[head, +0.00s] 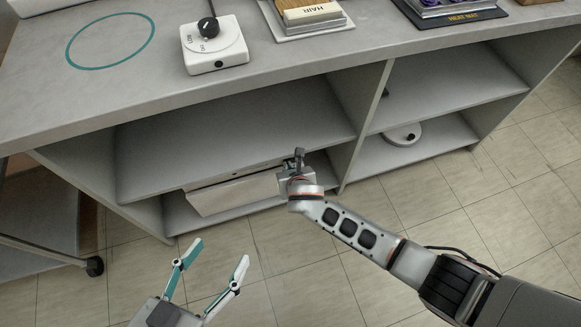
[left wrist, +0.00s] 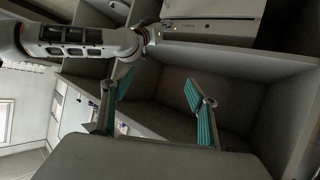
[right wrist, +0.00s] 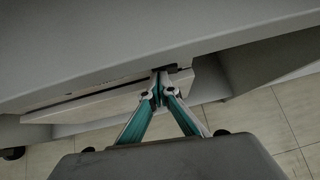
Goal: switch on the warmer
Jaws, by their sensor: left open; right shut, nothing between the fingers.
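A wide white box with a narrow dark-slotted panel, perhaps the warmer, sits on the lower left shelf in the head view (head: 235,192). It also shows in the left wrist view (left wrist: 210,36) and right wrist view (right wrist: 90,108). My right gripper (head: 298,154) is shut and empty at the right end of this box. In the right wrist view its joined fingertips (right wrist: 160,80) are close to the panel's right end; I cannot tell whether they touch. Any switch there is hidden or too small to make out. My left gripper (head: 217,254) is open and empty, low over the floor.
On the counter (head: 130,95) stand a white control box with a black knob (head: 215,48), a teal ring marking (head: 110,41), a tray marked HAIR (head: 310,22) and a dark mat (head: 455,17). A round white device (head: 402,135) lies on the right shelf. Shelf dividers flank the right gripper.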

